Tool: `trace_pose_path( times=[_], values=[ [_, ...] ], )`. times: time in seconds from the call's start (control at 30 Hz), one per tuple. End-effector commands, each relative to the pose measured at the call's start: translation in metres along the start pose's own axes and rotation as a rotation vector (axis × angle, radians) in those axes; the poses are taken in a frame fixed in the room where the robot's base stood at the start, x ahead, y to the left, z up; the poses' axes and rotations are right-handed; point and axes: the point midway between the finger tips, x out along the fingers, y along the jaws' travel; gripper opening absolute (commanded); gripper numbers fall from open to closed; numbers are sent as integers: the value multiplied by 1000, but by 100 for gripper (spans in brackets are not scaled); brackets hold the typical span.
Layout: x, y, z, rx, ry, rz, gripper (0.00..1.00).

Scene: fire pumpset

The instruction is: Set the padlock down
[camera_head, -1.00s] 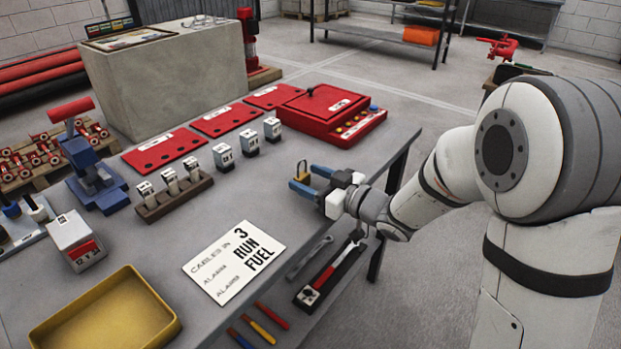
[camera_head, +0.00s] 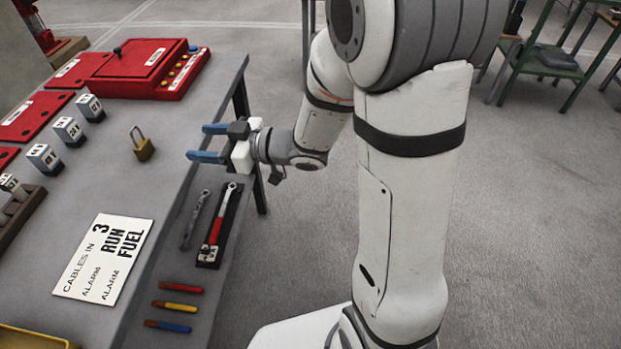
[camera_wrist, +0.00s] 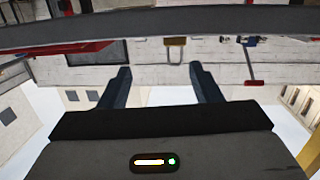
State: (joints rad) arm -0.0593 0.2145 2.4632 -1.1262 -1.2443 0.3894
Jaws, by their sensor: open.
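The brass padlock (camera_head: 142,146) stands on the grey table top, its shackle up. It also shows in the wrist view (camera_wrist: 175,42), upside down, beyond my fingertips and apart from them. My gripper (camera_head: 206,142) is open and empty, with its two blue fingers pointing left toward the padlock. A clear gap lies between the fingertips and the padlock. The fingers show dark in the wrist view (camera_wrist: 160,74), spread apart with nothing between them.
Several small labelled blocks (camera_head: 68,131) stand left of the padlock. A red panel box (camera_head: 148,70) is behind it. A white sign (camera_head: 104,258) lies in front. A red-handled wrench (camera_head: 216,228) and coloured markers (camera_head: 178,305) lie on the lower right ledge.

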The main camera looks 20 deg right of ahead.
Motion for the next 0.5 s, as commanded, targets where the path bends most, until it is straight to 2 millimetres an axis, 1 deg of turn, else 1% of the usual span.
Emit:
trace_pose_path(
  times=[0.07, 0.17, 0.2, 0.27, 0.3, 0.37, 0.4, 0.47, 0.5],
  values=[
    [-6, 20, 2, -28, -71, 109, 58],
    [-23, 52, 8, -49, -199, 292, 58],
    [-34, 65, 11, -46, -256, 369, 58],
    [-52, 80, 16, -33, -342, 477, 58],
    [-66, 88, 18, -18, -399, 545, 58],
    [-88, 96, 23, 17, -485, 638, 58],
    [-104, 99, 26, 48, -542, 695, 58],
    [-127, 99, 31, 103, -626, 771, 58],
    [-143, 95, 35, 145, -682, 813, 58]
  ],
)
